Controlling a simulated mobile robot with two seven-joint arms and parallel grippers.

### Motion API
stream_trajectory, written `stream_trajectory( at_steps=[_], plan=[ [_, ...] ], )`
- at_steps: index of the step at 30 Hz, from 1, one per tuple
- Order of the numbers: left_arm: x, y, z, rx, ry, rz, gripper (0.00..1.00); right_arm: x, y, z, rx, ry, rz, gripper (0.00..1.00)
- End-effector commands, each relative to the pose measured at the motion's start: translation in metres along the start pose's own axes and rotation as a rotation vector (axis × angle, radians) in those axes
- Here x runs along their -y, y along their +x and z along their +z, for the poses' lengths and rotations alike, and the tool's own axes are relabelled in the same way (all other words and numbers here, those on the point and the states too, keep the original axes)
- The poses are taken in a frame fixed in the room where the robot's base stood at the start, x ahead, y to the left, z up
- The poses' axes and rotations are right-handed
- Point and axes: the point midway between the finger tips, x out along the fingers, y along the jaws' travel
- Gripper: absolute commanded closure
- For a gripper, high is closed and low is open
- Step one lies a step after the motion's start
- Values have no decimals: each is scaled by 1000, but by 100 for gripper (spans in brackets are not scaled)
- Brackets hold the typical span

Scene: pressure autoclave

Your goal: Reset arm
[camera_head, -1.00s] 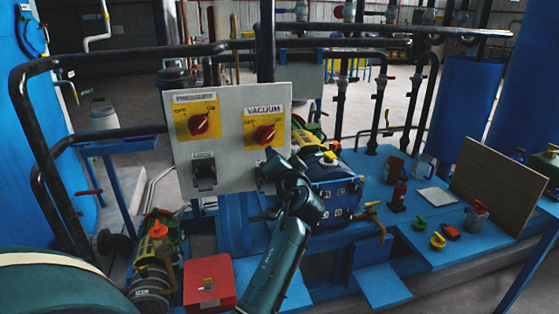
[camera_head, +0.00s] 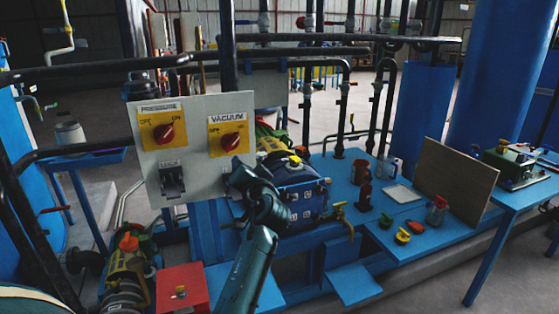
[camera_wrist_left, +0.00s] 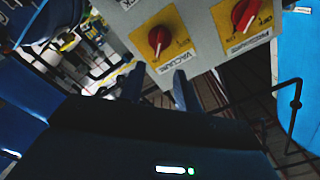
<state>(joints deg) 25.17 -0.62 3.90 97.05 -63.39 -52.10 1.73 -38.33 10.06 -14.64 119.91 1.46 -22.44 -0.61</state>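My left arm comes up from the bottom middle of the head view. Its wrist sits in front of the lower right edge of the grey control panel (camera_head: 200,165), and its fingers are hidden there. In the left wrist view the left gripper (camera_wrist_left: 158,90) shows two dark fingers apart with nothing between them. They are just below the red vacuum knob (camera_wrist_left: 159,38) in the picture, and I cannot tell if they touch the panel. The red pressure knob (camera_wrist_left: 243,14) is farther right. My right gripper is not in view.
A blue machine (camera_head: 300,190) stands right of the panel. A red box (camera_head: 182,288) is low at left of the arm. Black pipe rails (camera_head: 100,72) run around the panel. A blue bench (camera_head: 440,225) holds small items and a brown board (camera_head: 455,180). A blue table (camera_head: 520,190) is at far right.

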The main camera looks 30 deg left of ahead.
Motion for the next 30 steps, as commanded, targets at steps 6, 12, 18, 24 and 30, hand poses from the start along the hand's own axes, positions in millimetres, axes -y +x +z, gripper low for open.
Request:
stream_trajectory(
  at_steps=[6,12,18,24,30],
  plan=[
    [-5,-2,4,-4,4,15,67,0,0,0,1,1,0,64],
    [-70,-41,50,-61,17,235,67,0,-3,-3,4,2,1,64],
    [-150,-143,128,-103,-46,628,67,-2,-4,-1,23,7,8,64],
    [-181,-268,195,-46,-197,983,67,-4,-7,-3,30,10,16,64],
    [-175,-353,229,48,-346,1185,67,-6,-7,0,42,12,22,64]
  ],
)
